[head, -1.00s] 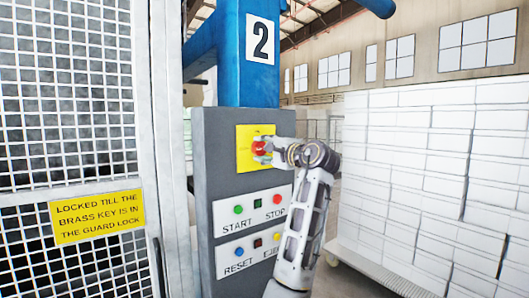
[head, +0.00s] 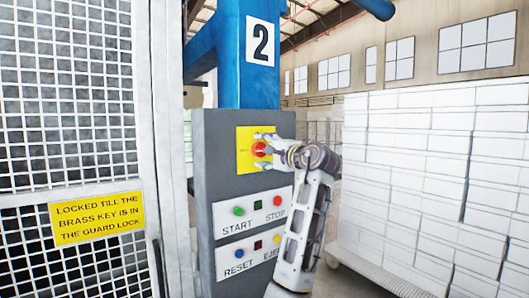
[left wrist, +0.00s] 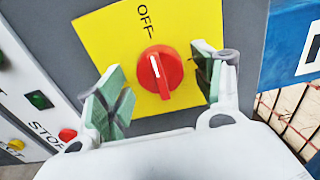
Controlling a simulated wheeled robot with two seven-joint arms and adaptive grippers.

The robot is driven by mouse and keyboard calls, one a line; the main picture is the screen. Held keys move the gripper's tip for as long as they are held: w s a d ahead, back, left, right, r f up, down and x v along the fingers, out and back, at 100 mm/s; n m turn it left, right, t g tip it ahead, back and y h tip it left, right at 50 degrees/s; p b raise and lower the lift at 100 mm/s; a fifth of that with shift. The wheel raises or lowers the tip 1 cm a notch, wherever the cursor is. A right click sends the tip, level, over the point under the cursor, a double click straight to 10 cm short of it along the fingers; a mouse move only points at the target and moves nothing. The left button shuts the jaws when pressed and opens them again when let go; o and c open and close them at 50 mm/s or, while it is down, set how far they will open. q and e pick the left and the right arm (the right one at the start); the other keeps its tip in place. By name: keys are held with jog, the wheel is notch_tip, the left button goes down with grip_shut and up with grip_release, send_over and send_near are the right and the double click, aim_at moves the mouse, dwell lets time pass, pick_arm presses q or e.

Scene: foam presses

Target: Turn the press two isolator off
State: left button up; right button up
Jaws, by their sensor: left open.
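The press two isolator is a red rotary knob (head: 259,149) on a yellow plate (head: 243,162), high on the grey control panel under the blue post marked 2. In the left wrist view the knob (left wrist: 165,72) shows a white pointer line directed up toward the mark beside the word OFF. My left gripper (left wrist: 160,88) is open, with one green-padded finger on each side of the knob and gaps between. In the head view the left gripper (head: 263,146) is in front of the plate and covers its right part. My right gripper is not seen.
Start, stop, reset and eject buttons (head: 239,211) sit below on the panel, partly behind my arm. A mesh guard door (head: 70,130) with a yellow sign (head: 97,217) stands at left. Stacked white blocks (head: 430,170) fill the right.

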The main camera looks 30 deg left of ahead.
pick_arm(q)
jog(key=shift+d, duration=0.15)
jog(key=v, duration=1.1)
jog(key=shift+s+d, duration=0.2)
jog(key=shift+d, duration=0.1)
jog(key=shift+f, duration=0.1)
